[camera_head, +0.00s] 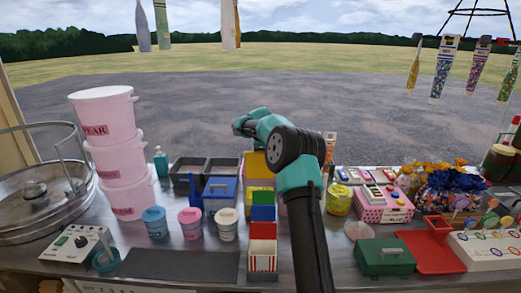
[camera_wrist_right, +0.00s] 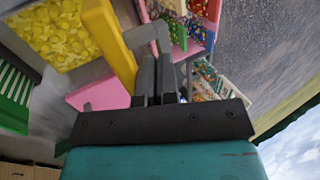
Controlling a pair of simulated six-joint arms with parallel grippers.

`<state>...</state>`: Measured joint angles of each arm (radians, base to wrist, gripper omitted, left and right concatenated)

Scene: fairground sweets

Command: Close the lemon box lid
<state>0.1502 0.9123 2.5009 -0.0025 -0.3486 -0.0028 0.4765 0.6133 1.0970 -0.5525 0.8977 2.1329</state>
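In the right wrist view, the lemon box holds yellow sweets (camera_wrist_right: 50,30), and its yellow lid (camera_wrist_right: 108,40) stands raised along one side of it. My right gripper (camera_wrist_right: 158,75) has its two dark fingers together, close beside the lid; nothing shows between them. I cannot tell whether they touch the lid. In the head view, a yellow upright panel (camera_head: 255,163) shows left of my right arm and looks like that lid. My wrist is above it, and the fingertips are hidden there. My left gripper is not in view.
A blue-lidded box (camera_head: 220,190) stands left of the yellow panel. Coloured bins and a red-striped carton (camera_head: 262,255) stand in front. Pink tubs (camera_head: 103,115) are stacked at left. A green box (camera_head: 385,257) and red tray (camera_head: 432,252) lie at right.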

